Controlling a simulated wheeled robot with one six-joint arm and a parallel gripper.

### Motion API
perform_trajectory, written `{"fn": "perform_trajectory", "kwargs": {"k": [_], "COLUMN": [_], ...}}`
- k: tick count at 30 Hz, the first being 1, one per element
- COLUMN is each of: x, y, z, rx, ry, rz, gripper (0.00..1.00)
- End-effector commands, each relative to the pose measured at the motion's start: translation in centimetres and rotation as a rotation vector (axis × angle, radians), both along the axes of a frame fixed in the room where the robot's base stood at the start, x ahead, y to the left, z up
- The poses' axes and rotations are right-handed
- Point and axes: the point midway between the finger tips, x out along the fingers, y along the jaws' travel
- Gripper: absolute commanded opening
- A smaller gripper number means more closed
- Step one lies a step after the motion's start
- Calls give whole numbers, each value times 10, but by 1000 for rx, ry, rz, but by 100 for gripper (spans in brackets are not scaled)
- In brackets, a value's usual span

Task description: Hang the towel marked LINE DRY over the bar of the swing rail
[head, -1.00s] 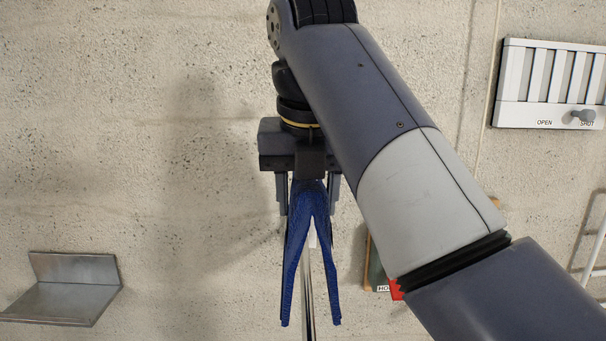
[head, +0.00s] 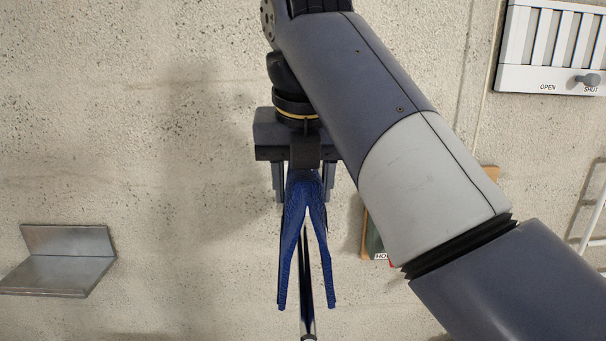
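The blue towel (head: 295,250) hangs from my gripper (head: 304,190) in the head view. It is pinched at its top fold, and its two halves spread downward like an upturned V. No LINE DRY marking is visible on it. My gripper appears shut on the fold, with a finger showing at each side. A slim shiny bar (head: 308,322) runs between and below the two halves, its near end at the bottom of the view. It looks like the bar of the swing rail. Whether the towel touches the bar cannot be told.
A metal ledge (head: 62,276) is on the speckled wall at the left. A slatted vent with OPEN and SHUT marks (head: 545,75) is at upper right. White rails (head: 592,230) stand at the right edge.

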Motion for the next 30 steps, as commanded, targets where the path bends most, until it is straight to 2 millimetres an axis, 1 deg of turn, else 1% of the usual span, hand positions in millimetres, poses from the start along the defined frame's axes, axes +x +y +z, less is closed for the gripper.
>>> {"fn": "perform_trajectory", "kwargs": {"k": [1, 3, 21, 25, 30], "x": [0, 0, 0, 0, 0], "y": [0, 0, 0, 0, 0], "z": [-10, -19, -90, -102, -112], "rx": [0, 0, 0, 0, 0], "ry": [0, 1, 0, -1, 0], "rz": [0, 0, 0, 0, 0], "gripper": [16, 16, 16, 16, 16]}}
